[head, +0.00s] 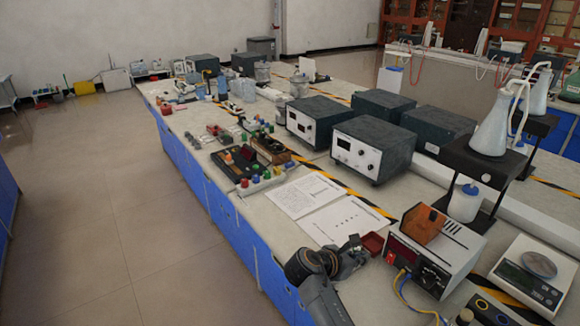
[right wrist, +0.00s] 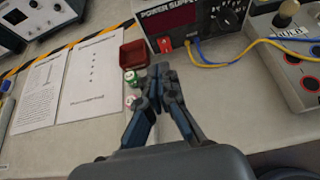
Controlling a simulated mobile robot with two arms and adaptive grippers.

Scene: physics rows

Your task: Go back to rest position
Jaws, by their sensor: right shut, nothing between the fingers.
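My right gripper (head: 352,248) reaches over the front edge of the lab bench (head: 240,192) at the bottom of the head view. In the right wrist view my right gripper (right wrist: 158,72) has its fingertips together and holds nothing. It is above the bench top, just in front of a small dark red tray (right wrist: 133,54). My left gripper is not in the head view.
A power supply (head: 433,250) with blue and yellow cables stands right of my right gripper. A balance (head: 530,272) is farther right. Printed sheets (head: 307,194) lie behind the gripper. Grey instruments (head: 372,147) stand farther back. The floor (head: 110,210) left of the bench is clear.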

